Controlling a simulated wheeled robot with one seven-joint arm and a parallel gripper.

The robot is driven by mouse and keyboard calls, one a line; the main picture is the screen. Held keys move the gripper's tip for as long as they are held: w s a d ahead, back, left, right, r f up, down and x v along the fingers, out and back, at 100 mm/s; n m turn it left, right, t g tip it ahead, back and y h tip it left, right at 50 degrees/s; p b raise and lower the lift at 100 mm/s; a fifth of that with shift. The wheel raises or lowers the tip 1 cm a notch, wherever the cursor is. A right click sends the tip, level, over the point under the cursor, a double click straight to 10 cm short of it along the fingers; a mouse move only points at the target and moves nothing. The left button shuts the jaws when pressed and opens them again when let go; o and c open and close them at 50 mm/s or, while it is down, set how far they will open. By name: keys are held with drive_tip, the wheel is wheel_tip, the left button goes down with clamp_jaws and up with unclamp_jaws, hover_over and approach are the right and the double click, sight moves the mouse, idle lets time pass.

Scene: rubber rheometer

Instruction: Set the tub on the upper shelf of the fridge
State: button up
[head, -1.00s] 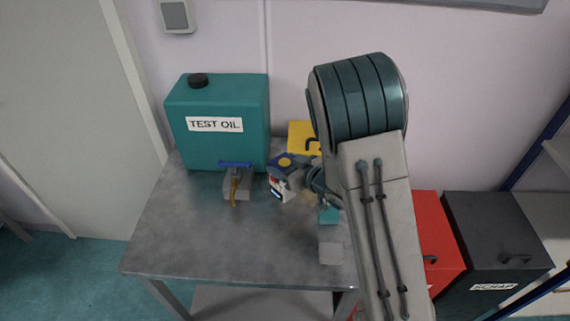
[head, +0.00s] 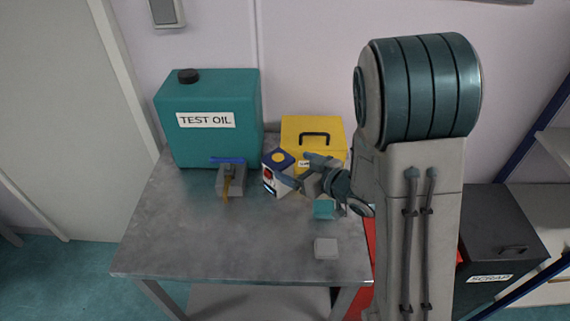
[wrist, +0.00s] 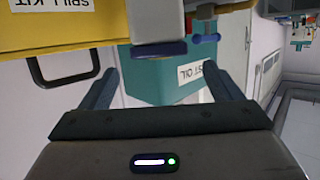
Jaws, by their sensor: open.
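A small white container with red markings and a dark blue lid with a yellow dot (head: 276,177), which I take for the tub, stands upright on the grey table (head: 190,250). My gripper (head: 296,167) is open, just right of it, its fingers pointing at it. In the wrist view, which is upside down, the tub's dark blue lid (wrist: 158,49) shows between the two open fingers (wrist: 168,85), apart from both. Nothing is held. No fridge is recognisable in these views.
A teal TEST OIL canister (head: 207,140) and a grey block with a blue handle (head: 231,182) stand left of the tub. A yellow spill kit box (head: 301,128) is behind my gripper. A teal block (head: 324,209) and grey block (head: 326,247) lie in front. The table's front left is clear.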

drive_tip(key=shift+v, duration=2.25)
